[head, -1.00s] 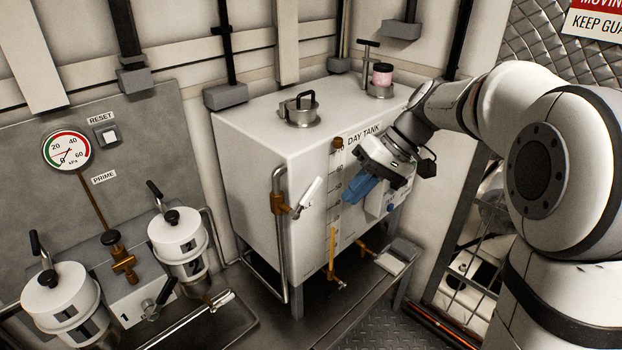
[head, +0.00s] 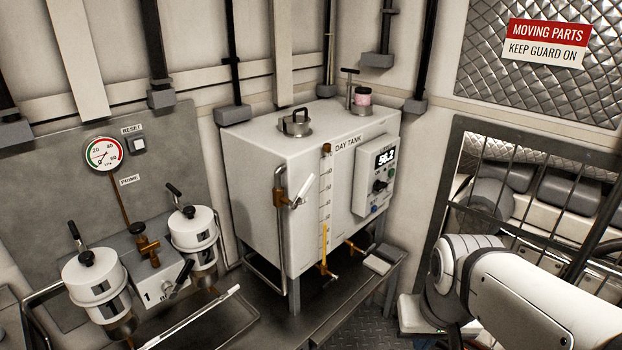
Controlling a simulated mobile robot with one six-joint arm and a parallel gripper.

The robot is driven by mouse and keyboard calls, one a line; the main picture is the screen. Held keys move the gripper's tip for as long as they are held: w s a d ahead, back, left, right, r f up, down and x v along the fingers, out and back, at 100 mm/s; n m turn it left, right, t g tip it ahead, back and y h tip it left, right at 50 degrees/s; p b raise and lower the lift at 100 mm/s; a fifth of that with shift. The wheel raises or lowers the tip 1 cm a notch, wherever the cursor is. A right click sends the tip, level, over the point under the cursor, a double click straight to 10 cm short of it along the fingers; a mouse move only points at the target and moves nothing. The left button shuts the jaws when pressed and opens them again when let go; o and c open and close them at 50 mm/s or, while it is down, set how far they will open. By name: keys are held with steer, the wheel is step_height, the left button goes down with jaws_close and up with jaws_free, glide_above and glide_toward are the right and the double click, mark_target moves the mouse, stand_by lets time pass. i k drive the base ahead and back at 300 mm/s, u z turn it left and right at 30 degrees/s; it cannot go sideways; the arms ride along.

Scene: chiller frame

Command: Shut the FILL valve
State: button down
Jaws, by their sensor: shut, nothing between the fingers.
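The day tank (head: 262,160) is a white box on a metal bench. A brass valve (head: 281,198) sits on the upright pipe at the tank's left front; I take it as the FILL valve, though no full label reads here. Its white lever (head: 302,190) slants up and to the right, across the tank's front face. I cannot tell from this angle whether the valve is open or shut. My arm (head: 510,300) is at the lower right, well apart from the valve. My gripper is out of the picture.
A control box (head: 376,175) on the tank's front has a lit display. A sight tube (head: 325,200) with a yellow column stands right of the lever. Two white canisters (head: 96,278) and a gauge (head: 103,154) are at the left. A barred guard (head: 530,200) is at the right.

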mark_target(294, 205)
steer(key=z, duration=0.1)
steer(key=i, duration=0.95)
steer(key=u, duration=0.15)
